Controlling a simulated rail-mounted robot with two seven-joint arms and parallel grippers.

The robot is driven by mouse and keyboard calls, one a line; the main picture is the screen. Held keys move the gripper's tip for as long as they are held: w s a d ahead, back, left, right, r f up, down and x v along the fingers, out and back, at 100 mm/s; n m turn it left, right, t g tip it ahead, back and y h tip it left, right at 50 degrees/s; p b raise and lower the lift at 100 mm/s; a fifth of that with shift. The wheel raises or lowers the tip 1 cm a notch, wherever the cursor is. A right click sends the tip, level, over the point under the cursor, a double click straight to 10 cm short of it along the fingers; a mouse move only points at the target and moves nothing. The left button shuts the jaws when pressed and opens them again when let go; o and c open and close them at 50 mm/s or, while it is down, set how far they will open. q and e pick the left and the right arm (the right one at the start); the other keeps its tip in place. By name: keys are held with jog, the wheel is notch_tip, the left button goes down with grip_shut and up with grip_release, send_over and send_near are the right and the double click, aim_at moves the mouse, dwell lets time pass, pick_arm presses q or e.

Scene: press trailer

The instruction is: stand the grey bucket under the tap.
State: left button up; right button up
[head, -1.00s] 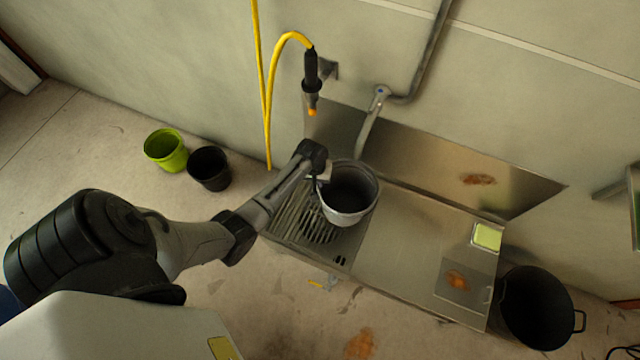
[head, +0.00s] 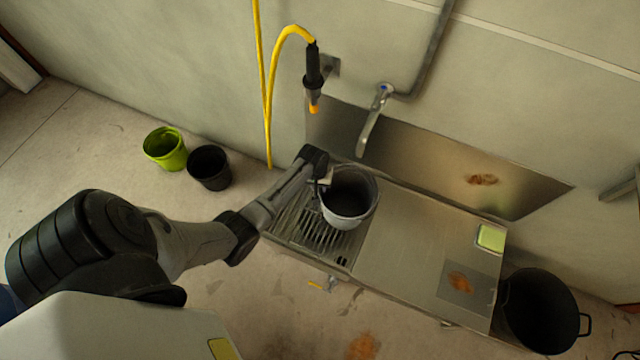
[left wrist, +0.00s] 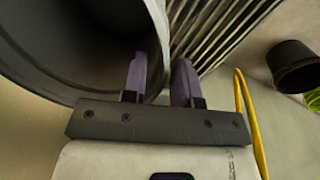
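The grey bucket (head: 347,221) is upright over the slatted left part of the metal sink unit (head: 400,245). I cannot tell whether its base rests on the slats. The tap (head: 368,130) is on the wall behind; its spout end shows just beyond the bucket's back rim. My left gripper (head: 322,180) is at the bucket's left rim. In the left wrist view the gripper (left wrist: 160,82) has one finger inside the bucket (left wrist: 75,50) and one outside, with the wall pinched between them. My right gripper is not in view.
A green pot (head: 165,150) and a black pot (head: 209,168) stand on the floor at left. A yellow hose (head: 268,100) with a spray nozzle (head: 313,75) hangs left of the tap. A large black bin (head: 540,310) stands at right. The sink's right-hand top is mostly clear.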

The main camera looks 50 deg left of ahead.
pick_arm(q)
jog(key=shift+r, duration=0.35)
notch_tip(320, 180, up, 11)
jog(key=a+p, duration=0.1)
jog(key=p, duration=0.5)
jog(key=s+d+r+m+t, duration=0.1)
jog(key=s+d+r+m, duration=0.4)
jog(key=s+d, duration=0.4)
jog(key=s+d+r+m+t, duration=0.1)
jog(key=s+d+r+m, duration=0.4)
jog(key=s+d, duration=0.5)
jog(key=s+r, duration=0.2)
jog(key=s, duration=0.1)
jog(key=shift+r+t+y, duration=0.3)
jog(key=shift+r+y, duration=0.1)
